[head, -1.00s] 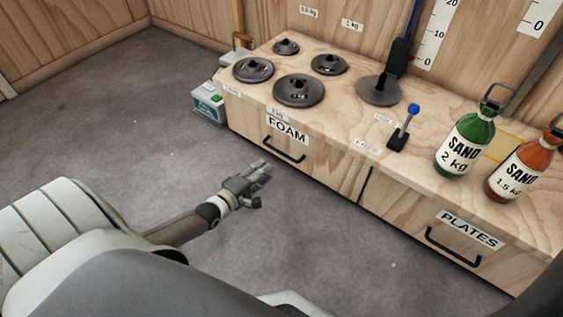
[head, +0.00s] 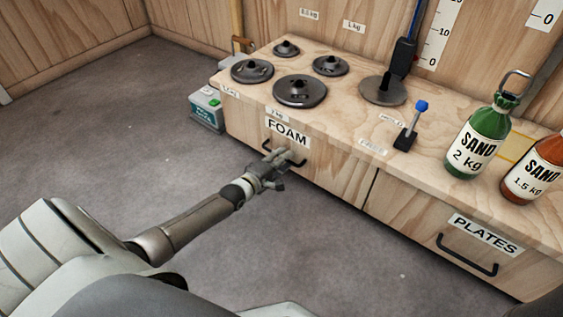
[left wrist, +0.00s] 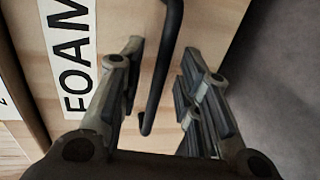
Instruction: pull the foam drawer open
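The foam drawer (head: 330,174) is a light wooden front under the bench top, flush with the cabinet, so it looks shut. Its white FOAM label (head: 287,133) sits above a dark bar handle (left wrist: 158,75). My left gripper (head: 276,160) is at this handle and hides part of it in the head view. In the left wrist view my left gripper (left wrist: 165,68) has its fingers apart, with the handle bar between them and gaps visible on both sides. The FOAM label (left wrist: 75,55) is left of the fingers there. My right gripper is not in view.
Several dark weight plates (head: 300,91) lie on the bench top (head: 330,115), with a blue-knobbed lever (head: 412,125) and green (head: 477,143) and orange (head: 533,167) sand bottles. The PLATES drawer (head: 430,225) is at right. A small box (head: 206,108) stands at left. The floor in front is clear.

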